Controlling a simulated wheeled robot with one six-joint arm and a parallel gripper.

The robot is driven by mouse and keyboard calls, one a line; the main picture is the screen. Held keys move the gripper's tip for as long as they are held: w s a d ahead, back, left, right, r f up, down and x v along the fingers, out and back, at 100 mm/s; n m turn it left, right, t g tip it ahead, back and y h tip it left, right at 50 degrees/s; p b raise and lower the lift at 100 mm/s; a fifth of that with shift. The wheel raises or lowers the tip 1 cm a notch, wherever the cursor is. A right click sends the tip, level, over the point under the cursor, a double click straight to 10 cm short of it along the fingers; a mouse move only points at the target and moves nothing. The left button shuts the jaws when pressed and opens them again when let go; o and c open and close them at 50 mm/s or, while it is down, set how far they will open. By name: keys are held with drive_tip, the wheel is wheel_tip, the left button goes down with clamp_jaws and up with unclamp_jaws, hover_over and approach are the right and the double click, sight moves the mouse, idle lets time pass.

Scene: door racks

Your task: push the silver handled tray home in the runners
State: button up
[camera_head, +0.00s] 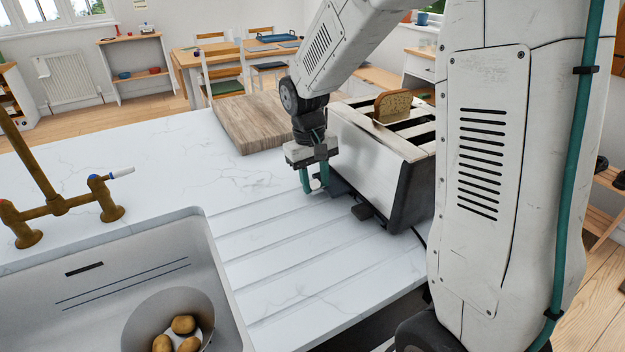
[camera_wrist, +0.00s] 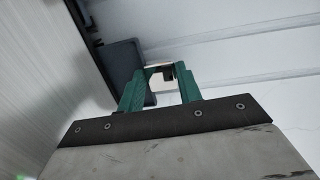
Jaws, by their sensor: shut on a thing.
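The toaster (camera_head: 365,165) stands on the white worktop with a slice of bread (camera_head: 392,106) in its top. A dark flat piece (camera_head: 340,189) juts from its lower side beside my gripper (camera_head: 314,186); it looks like the handled tray, partly out. In the wrist view the dark panel (camera_wrist: 125,62) lies beyond the left finger. My gripper's green fingers (camera_wrist: 160,72) are shut on a small pale part with a dark end, seemingly the tray's silver handle. The runners are hidden.
A second dark block (camera_head: 362,212) sticks out low on the toaster, nearer the front. A wooden board (camera_head: 255,120) lies behind. The sink (camera_head: 130,285) with a pot (camera_head: 150,318) of potatoes is at left. The grooved worktop (camera_head: 280,240) between is clear.

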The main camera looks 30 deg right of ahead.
drive_tip(key=shift+d, duration=0.95)
drive_tip(key=o, duration=1.3)
drive_tip(key=shift+d, duration=0.1)
drive_tip(key=shift+w+a+r, duration=0.1)
drive_tip(key=shift+r, duration=1.2)
drive_tip(key=shift+w+a+r, duration=0.15)
drive_tip(key=shift+r, duration=1.15)
drive_tip(key=shift+w+a+r, duration=0.1)
drive_tip(key=shift+r, duration=1.2)
